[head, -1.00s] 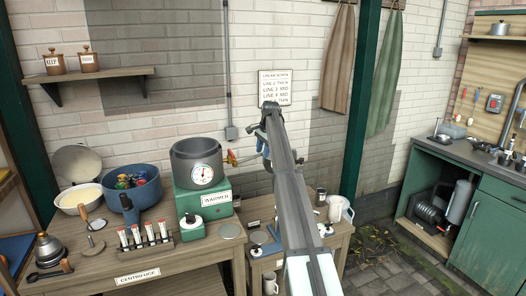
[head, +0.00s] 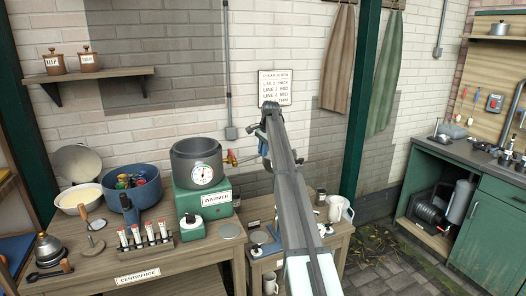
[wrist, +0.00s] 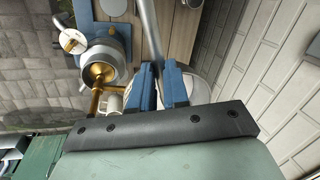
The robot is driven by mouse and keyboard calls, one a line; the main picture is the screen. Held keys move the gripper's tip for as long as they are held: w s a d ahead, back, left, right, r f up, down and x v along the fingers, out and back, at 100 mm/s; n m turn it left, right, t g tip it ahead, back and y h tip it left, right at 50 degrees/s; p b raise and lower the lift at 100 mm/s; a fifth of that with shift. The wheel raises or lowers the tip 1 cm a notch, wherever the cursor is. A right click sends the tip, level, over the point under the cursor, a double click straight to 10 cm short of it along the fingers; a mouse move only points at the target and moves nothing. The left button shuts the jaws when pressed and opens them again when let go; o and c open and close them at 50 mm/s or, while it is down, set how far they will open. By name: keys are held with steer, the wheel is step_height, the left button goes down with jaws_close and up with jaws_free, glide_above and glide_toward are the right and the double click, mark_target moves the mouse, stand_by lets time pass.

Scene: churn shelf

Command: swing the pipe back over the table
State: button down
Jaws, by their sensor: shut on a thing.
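My gripper (wrist: 159,82) shows in the wrist view as two blue fingers, closed around a slim grey pipe (wrist: 149,32). The pipe runs from the fingers to the top edge of that view. Its lower end is hidden by the fingers. In the head view my arm covers most of the gripper (head: 263,148), and I cannot make out the pipe there. The gripper is near the wall, above the back of the small wooden table (head: 338,241). A silver vessel with a brass part (wrist: 103,73) lies left of the fingers in the wrist view.
The green warmer (head: 205,196) with a dark dial pot (head: 190,160) stands left of my arm. A rack of vials (head: 145,242) sits on the bench in front. A white jug (head: 337,208) stands on the small table. A brick wall (head: 290,40) is close behind.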

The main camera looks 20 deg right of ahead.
steer(key=s+a+m+h, duration=0.2)
steer(key=s+m, duration=0.8)
steer(key=s, duration=0.3)
steer(key=s+a+m+g, duration=0.1)
steer(key=s+a+m, duration=0.2)
steer(key=a+m, duration=0.3)
steer(key=s+a+m+g+h, duration=0.1)
steer(key=s+a+m, duration=0.2)
steer(key=a+m, duration=0.3)
steer(key=shift+a+g+h, duration=0.3)
steer(key=shift+a, duration=0.5)
steer(key=c, duration=1.1)
jaws_free()
